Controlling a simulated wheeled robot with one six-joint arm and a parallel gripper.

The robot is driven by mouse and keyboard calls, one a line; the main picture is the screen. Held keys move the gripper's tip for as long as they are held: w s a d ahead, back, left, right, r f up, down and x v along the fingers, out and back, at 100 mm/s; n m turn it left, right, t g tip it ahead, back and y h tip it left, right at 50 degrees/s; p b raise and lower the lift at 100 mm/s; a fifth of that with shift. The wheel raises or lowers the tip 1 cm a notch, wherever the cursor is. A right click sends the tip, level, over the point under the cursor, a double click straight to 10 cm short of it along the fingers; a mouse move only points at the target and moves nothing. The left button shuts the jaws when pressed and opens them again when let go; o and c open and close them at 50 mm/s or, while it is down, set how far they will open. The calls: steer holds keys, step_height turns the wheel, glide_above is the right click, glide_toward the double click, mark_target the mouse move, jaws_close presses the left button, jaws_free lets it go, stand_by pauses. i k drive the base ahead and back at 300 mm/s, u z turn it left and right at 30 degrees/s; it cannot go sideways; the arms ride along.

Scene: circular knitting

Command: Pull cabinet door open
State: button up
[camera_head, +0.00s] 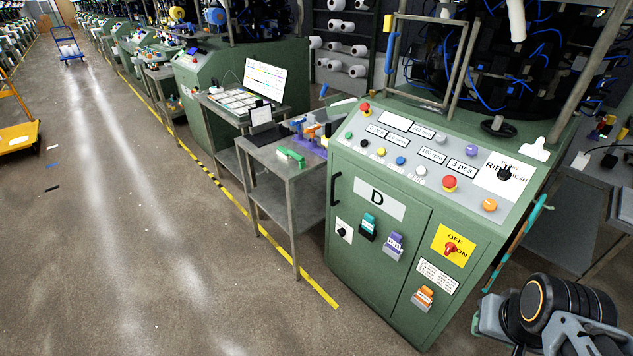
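The green cabinet door (372,250), marked with a white "D" label, is on the front of the green control cabinet at the right. It looks closed, flush with the frame. A black vertical bar handle (335,189) is on its upper left edge. A round black knob on a white plate (344,230), a teal device (369,226) and a purple device (394,245) are on its face. My gripper (490,318) seems to show in part at the bottom right, among grey and black arm parts. It is to the right of the cabinet, apart from the handle. Its fingertips cannot be made out.
A panel beside the door carries a yellow OFF/ON switch (453,247) and an orange device (423,297). A sloped button panel (420,155) is on top. A metal side table (270,165) stands close left of the handle.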

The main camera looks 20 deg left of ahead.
mark_target(363, 258)
steer(key=u, duration=0.7)
steer(key=i, duration=0.95)
steer(key=u, duration=1.4)
steer(key=i, duration=0.35)
steer(key=u, duration=0.25)
